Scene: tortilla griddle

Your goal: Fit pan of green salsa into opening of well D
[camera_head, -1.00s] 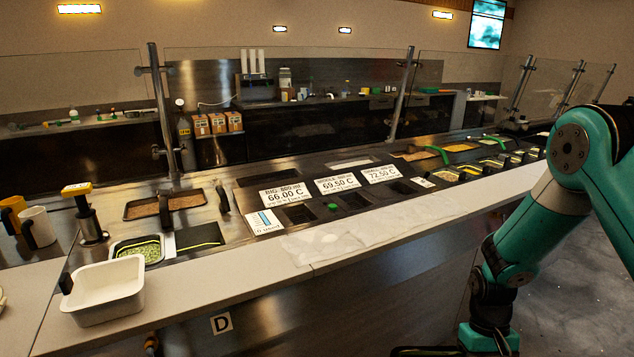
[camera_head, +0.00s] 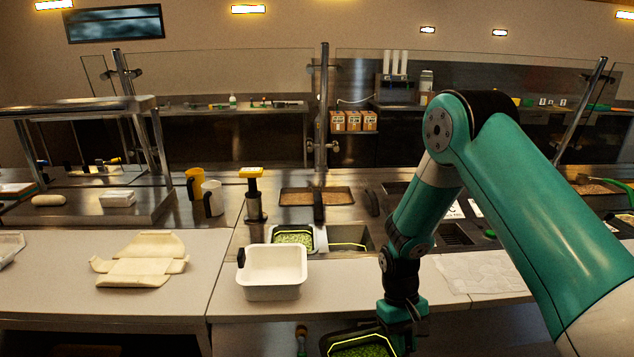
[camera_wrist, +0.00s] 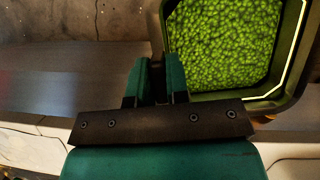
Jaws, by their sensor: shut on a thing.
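The dark pan of green salsa (camera_head: 325,345) hangs low in front of the counter, cut off by the lower edge of the head view. Its rim (camera_wrist: 254,106) and green contents fill the upper right of the wrist view. My gripper (camera_wrist: 160,62) is shut on the pan's near side wall. An empty-looking opening (camera_head: 347,236) with a yellow line lies in the counter, up and left of my gripper. No D label shows now, so I cannot confirm it is well D.
Another pan with green contents (camera_head: 293,238) sits just left of the opening. A white tub (camera_head: 272,292) stands in front of it on the counter (camera_head: 340,300). A yellow-topped dispenser (camera_head: 253,195) and mugs (camera_head: 212,198) stand to the left.

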